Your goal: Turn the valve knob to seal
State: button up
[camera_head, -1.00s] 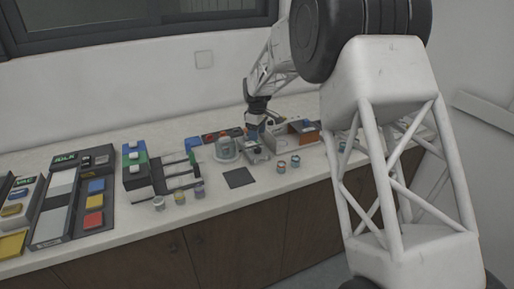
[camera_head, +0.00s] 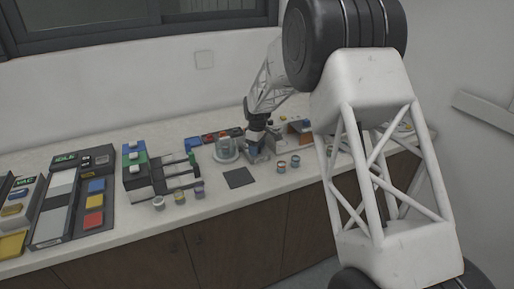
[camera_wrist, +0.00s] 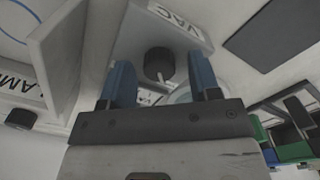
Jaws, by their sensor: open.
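In the wrist view a dark round knob (camera_wrist: 158,62) with a small pale pointer sits on a white block labelled VAC (camera_wrist: 180,24). It appears between the two blue fingers of my gripper (camera_wrist: 162,80), which are apart with a gap on both sides. I cannot tell how far the fingertips are from the knob. A second dark knob (camera_wrist: 20,119) is at the left edge near a partly cut label ending in "LAM". In the head view my gripper (camera_head: 255,150) points down beside the glass dome (camera_head: 226,149) and hides the knob.
A dark square mat (camera_head: 239,177) lies in front of the dome. A black device with blue and green parts (camera_head: 137,160) is farther left. An orange-brown box (camera_head: 301,128) is close on the right.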

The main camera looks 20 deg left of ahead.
jog(key=shift+c, duration=0.3)
jog(key=c, duration=0.9)
jog(key=shift+m, duration=0.4)
jog(key=m, duration=1.1)
jog(key=shift+d+m, duration=0.1)
jog(key=shift+m, duration=1.9)
